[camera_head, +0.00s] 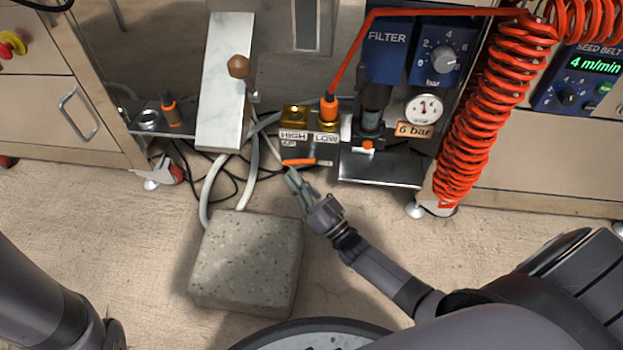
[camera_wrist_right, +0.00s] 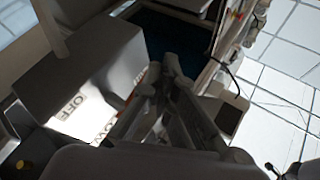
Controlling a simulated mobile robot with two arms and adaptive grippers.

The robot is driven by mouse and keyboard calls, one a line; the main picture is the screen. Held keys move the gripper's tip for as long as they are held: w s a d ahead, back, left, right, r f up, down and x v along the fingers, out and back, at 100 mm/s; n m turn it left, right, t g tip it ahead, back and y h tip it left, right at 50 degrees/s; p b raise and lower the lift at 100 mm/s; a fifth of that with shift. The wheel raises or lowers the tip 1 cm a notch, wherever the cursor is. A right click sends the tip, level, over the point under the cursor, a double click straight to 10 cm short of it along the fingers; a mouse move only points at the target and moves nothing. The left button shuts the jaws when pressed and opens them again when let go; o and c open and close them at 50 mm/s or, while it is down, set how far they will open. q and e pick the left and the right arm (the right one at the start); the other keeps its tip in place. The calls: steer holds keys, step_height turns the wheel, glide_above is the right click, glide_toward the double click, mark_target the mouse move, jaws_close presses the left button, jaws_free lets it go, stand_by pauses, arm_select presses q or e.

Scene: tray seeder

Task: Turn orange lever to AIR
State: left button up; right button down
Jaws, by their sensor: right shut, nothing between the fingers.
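The orange lever (camera_head: 299,162) lies roughly level across the front of the valve block in the head view. A small AIR label (camera_head: 288,143) is above its left part, under the HIGH plate. A small pale label sits by the lever's right end. My right gripper (camera_head: 292,172) is shut and empty, its fingertips just below the lever's left part. I cannot tell whether they touch it. My left gripper is out of view.
A red coiled hose (camera_head: 472,115) hangs right of the filter unit (camera_head: 387,40). A pressure gauge (camera_head: 424,108) is above the 6 bar label. A speckled stone block (camera_head: 246,262) stands on the floor left of my right arm, with grey hoses behind it. Open floor lies right of the arm.

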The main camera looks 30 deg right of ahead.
steer(key=v, duration=1.1)
steer(key=shift+s, duration=0.15)
steer(key=shift+f, duration=0.15)
